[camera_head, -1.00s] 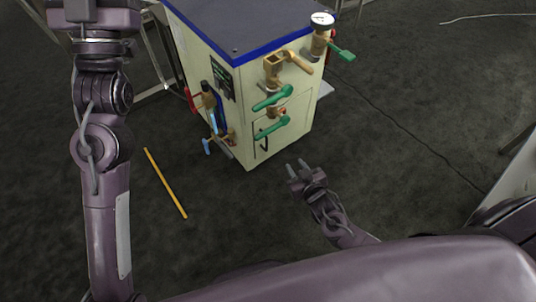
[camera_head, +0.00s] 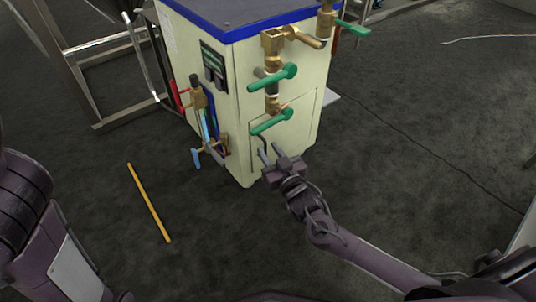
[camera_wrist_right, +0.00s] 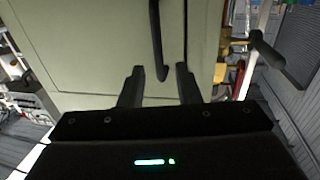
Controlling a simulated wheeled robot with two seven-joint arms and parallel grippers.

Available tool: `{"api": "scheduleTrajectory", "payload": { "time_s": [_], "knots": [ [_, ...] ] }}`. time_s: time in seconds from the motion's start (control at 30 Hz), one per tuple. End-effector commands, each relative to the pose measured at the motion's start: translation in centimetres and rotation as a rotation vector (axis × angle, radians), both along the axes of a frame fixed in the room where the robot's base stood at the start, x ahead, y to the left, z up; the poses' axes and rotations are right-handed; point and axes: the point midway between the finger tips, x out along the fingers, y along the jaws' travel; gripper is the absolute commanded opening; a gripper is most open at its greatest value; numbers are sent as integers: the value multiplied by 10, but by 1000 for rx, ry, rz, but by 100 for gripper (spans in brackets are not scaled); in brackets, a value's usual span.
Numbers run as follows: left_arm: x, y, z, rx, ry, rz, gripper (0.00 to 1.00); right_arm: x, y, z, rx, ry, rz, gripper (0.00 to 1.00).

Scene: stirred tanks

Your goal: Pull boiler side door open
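The cream boiler (camera_head: 243,110) with a blue-edged top stands ahead of me in the head view. Its side door (camera_head: 300,122) is a panel low on the right face and looks shut. The door's dark handle shows in the right wrist view (camera_wrist_right: 157,40), upright, with its lower end between the fingers in the picture. My right gripper (camera_head: 270,157) is open at the lower left part of the door. Its fingers (camera_wrist_right: 159,76) stand apart, one on each side of the handle; contact cannot be told. My left gripper is out of view.
Green-handled valves (camera_head: 275,76) and brass pipes (camera_head: 290,37) project from the boiler's face above the door. A blue-handled valve (camera_head: 207,154) sits on the left face. A yellow stick (camera_head: 149,203) lies on the floor. The floor right of the boiler is mostly clear.

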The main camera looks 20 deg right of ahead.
Motion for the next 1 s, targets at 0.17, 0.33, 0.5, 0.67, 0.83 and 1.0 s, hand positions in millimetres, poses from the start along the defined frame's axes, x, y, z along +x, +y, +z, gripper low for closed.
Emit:
{"api": "scheduleTrajectory", "payload": {
  "time_s": [0.17,0.33,0.5,0.67,0.83,1.0],
  "knots": [
    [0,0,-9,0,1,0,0,13,2,-1,-1,1,0,30],
    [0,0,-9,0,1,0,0,15,2,0,-1,1,0,30],
    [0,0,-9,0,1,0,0,15,2,0,-1,2,0,21],
    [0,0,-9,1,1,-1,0,15,2,0,-1,2,0,0],
    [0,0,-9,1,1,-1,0,15,2,0,-1,2,0,0],
    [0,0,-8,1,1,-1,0,14,2,0,-2,2,1,0]
  ]
}}
